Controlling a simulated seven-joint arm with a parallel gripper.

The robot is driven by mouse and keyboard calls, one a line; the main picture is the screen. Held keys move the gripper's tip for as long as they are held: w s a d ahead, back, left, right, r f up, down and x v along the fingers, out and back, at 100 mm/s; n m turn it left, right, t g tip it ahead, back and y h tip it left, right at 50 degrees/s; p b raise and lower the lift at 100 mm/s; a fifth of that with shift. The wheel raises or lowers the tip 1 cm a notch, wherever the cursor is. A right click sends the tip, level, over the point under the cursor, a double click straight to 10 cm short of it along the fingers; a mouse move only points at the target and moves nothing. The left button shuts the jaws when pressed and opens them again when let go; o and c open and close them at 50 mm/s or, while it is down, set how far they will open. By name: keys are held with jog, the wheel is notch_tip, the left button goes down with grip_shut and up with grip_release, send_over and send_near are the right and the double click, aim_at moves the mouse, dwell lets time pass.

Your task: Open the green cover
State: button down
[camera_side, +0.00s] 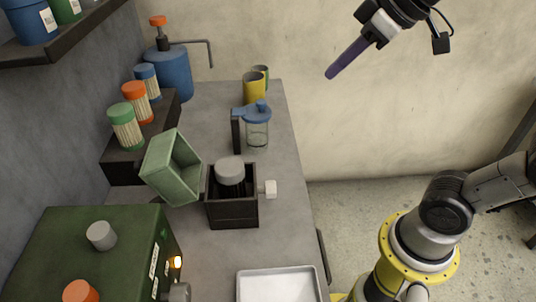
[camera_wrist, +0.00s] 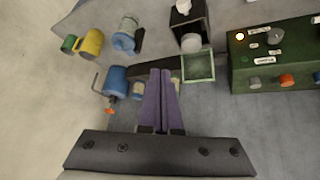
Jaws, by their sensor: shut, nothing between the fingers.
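The green cover (camera_side: 170,168) is a hollow, box-like lid. In the side view it stands tilted to the left of the dark box (camera_side: 232,210), its hollow inside showing, so the box top is uncovered. A grey round knob or roll end (camera_side: 230,170) shows at the box's opening. In the wrist view the green cover (camera_wrist: 198,68) shows as a square next to the dark box (camera_wrist: 188,24). My gripper (camera_side: 331,74) has purple fingers. It is shut and empty, high up and well to the right of the cover. The fingers also show in the wrist view (camera_wrist: 160,75).
A green machine (camera_side: 90,255) with knobs stands at the front left. Colored-lid jars (camera_side: 125,130) stand on a dark step. A blue dispenser (camera_side: 172,75), a blue-lidded jug (camera_side: 257,128) and a yellow cup (camera_side: 254,88) are behind. A metal tray (camera_side: 278,285) lies in front.

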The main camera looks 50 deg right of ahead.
jog(key=s+d+f+m+g+h, duration=0.1)
jog(key=s+d+f+m, duration=0.15)
jog(key=s+f, duration=0.8)
jog(key=w+a+r+n, duration=0.2)
jog(key=w+r, duration=0.8)
jog(key=r, duration=0.1)
jog(key=w+a+r+n+y, duration=0.1)
jog(key=w+a+r, duration=0.15)
jog(key=w, duration=0.35)
jog(key=w+a+r+n+y, duration=0.1)
jog(key=w+a+r+n, duration=0.1)
jog(key=w+a, duration=0.35)
jog(key=n+g, duration=0.3)
send_over(139, 164)
jog(key=s+d, duration=0.3)
jog(key=f, duration=1.4)
jog(key=shift+w+a, duration=0.15)
jog(key=shift+a, duration=0.1)
jog(key=x, duration=0.9)
jog(key=shift+a+f, duration=0.15)
jog(key=shift+f, duration=0.1)
